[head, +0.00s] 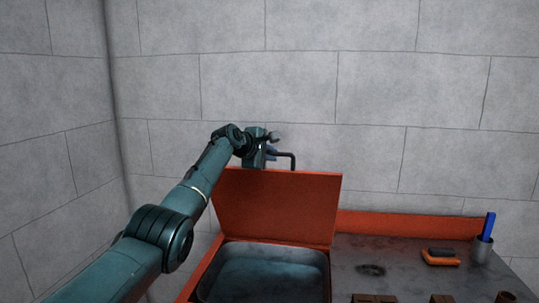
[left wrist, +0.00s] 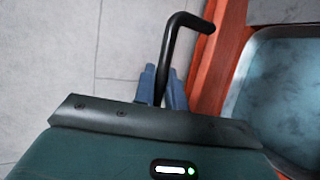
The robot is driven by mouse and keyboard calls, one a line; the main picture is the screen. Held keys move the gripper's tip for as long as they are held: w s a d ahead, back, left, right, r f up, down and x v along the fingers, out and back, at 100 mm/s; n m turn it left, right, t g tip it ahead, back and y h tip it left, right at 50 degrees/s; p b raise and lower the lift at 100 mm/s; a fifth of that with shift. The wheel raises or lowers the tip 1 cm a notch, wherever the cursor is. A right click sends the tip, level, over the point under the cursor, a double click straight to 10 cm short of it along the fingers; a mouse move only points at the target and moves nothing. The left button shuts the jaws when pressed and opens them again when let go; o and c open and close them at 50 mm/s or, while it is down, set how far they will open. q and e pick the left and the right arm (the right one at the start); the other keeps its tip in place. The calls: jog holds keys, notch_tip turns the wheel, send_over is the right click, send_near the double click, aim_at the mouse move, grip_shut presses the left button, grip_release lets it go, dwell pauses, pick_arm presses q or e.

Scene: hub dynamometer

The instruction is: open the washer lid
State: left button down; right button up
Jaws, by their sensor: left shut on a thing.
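The washer lid (head: 279,205) is an orange-red panel standing raised, close to upright, at the back of the washer basin (head: 265,273). The open basin is grey-blue inside with an orange rim. A black bent handle (head: 292,160) stands out at the lid's top edge. My left gripper (head: 272,152) is at the handle, above the lid's top edge. In the left wrist view the blue fingers (left wrist: 163,88) are shut on the black handle (left wrist: 178,32), one on each side of it. My right gripper is in neither view.
Right of the washer is a dark worktop (head: 400,258) with an orange back edge. On it are a grey cup (head: 482,249) with a blue item, an orange-and-black object (head: 441,257), and small brown blocks (head: 375,298). A grey block wall (head: 400,100) stands close behind the lid.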

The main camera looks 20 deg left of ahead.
pick_arm(q)
jog(key=c, duration=1.5)
grip_release()
jog(key=shift+o, duration=0.2)
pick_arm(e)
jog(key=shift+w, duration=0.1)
pick_arm(q)
jog(key=shift+s+a+r+b, duration=0.1)
jog(key=shift+s+a+b, duration=0.05)
jog(key=shift+s+b, duration=0.4)
jog(key=shift+s+r+b, duration=0.1)
jog(key=shift+s+b, duration=0.2)
jog(key=shift+b, duration=0.05)
jog(key=b+v, duration=0.3)
jog(key=v, duration=0.8)
jog(key=shift+r+b, duration=0.2)
jog(key=shift+b, duration=0.15)
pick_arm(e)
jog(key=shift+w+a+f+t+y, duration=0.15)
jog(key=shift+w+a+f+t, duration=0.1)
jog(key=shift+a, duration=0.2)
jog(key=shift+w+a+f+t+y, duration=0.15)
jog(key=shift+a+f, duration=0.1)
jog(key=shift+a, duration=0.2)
pick_arm(q)
jog(key=shift+s+f, duration=0.1)
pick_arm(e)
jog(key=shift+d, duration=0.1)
